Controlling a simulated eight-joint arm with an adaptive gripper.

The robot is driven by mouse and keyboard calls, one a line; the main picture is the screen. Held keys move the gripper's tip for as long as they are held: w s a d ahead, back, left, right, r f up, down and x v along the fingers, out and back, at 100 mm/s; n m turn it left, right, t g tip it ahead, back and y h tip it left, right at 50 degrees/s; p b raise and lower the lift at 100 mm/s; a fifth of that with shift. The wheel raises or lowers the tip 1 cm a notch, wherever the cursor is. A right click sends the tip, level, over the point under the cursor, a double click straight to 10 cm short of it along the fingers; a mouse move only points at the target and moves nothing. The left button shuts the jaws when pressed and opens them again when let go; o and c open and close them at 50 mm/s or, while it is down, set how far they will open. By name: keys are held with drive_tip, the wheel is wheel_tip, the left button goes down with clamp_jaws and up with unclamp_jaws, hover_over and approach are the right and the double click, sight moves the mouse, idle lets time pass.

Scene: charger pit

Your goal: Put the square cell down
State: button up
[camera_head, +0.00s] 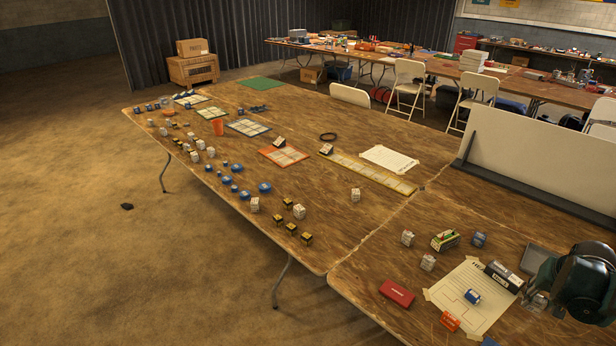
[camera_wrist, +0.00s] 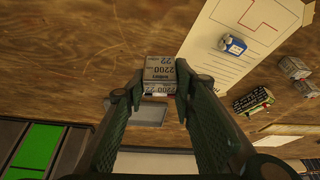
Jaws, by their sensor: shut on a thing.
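My gripper (camera_wrist: 160,88) is shut on a square cell (camera_wrist: 160,72) in the wrist view. The cell is a pale block printed with "2200" and "22", held between both fingertips. Wooden tabletop shows around it; I cannot tell whether the cell touches the table. In the head view my gripper (camera_head: 537,301) is at the lower right, beside the right edge of a taped paper sheet (camera_head: 462,318). A blue and white cell (camera_head: 472,296) lies on the sheet and also shows in the wrist view (camera_wrist: 233,45).
A white panel (camera_head: 540,155) stands behind.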

drive_tip(key=w+a+n+y, duration=0.1)
drive_tip(key=w+a+n, duration=0.35)
drive_tip(key=w, duration=0.95)
drive_tip(key=n+y+p, duration=0.2)
drive_tip(key=n+y, duration=0.1)
drive_tip(key=n, duration=0.5)
hover_over(346, 226)
drive_tip(key=s, duration=0.2)
drive_tip(key=shift+w+d+r+t, duration=0.1)
drive_tip(key=shift+w+d+t, duration=0.05)
drive_tip(key=shift+d+t, duration=0.15)
drive_tip(key=shift+m+y, duration=0.25)
drive_tip(key=shift+y, duration=0.05)
drive_tip(key=shift+f+b, duration=0.85)
drive_tip(key=shift+f, duration=2.25)
drive_tip(key=shift+f+b, duration=0.4)
drive_tip(key=shift+f, duration=1.5)
